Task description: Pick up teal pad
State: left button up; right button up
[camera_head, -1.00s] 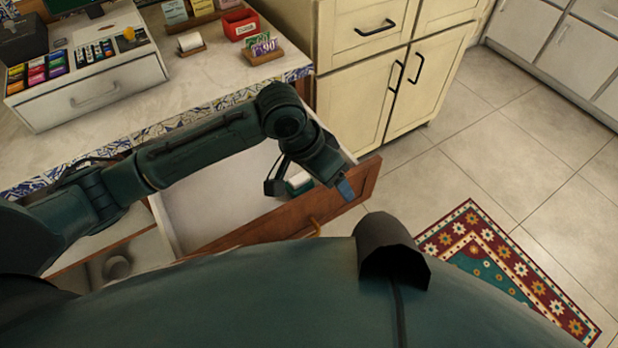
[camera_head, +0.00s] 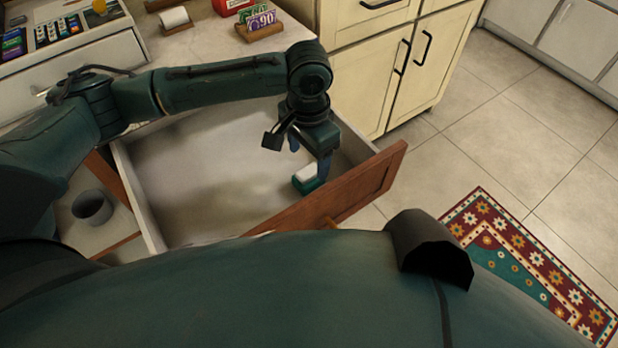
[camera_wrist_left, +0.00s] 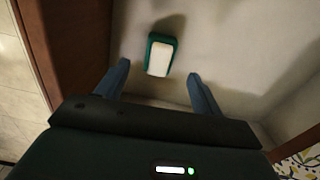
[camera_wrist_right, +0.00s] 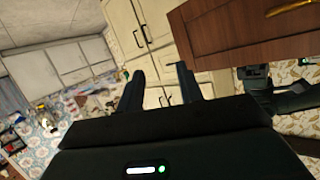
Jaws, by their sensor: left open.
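The teal pad (camera_head: 306,184) has a white top face and lies on the floor of the open drawer (camera_head: 190,190), near its front right corner. It also shows in the left wrist view (camera_wrist_left: 160,55), beyond and between my fingertips. My left gripper (camera_head: 309,158) is open and points down just above the pad, not touching it. Its fingers (camera_wrist_left: 158,78) straddle the pad's line in the left wrist view, with nothing between them. My right gripper shows only in the right wrist view (camera_wrist_right: 160,75), its fingers apart and empty.
The wooden drawer front (camera_head: 350,195) stands close beside my left gripper. A grey cup (camera_head: 92,207) sits in a lower compartment at left. A patterned rug (camera_head: 520,260) lies on the floor.

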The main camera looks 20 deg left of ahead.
aim_at(309, 170)
pick_arm(q)
notch_tip(309, 170, down, 7)
jog(key=shift+r+b, duration=0.2)
jog(key=shift+b, duration=0.55)
jog(key=c, duration=1.1)
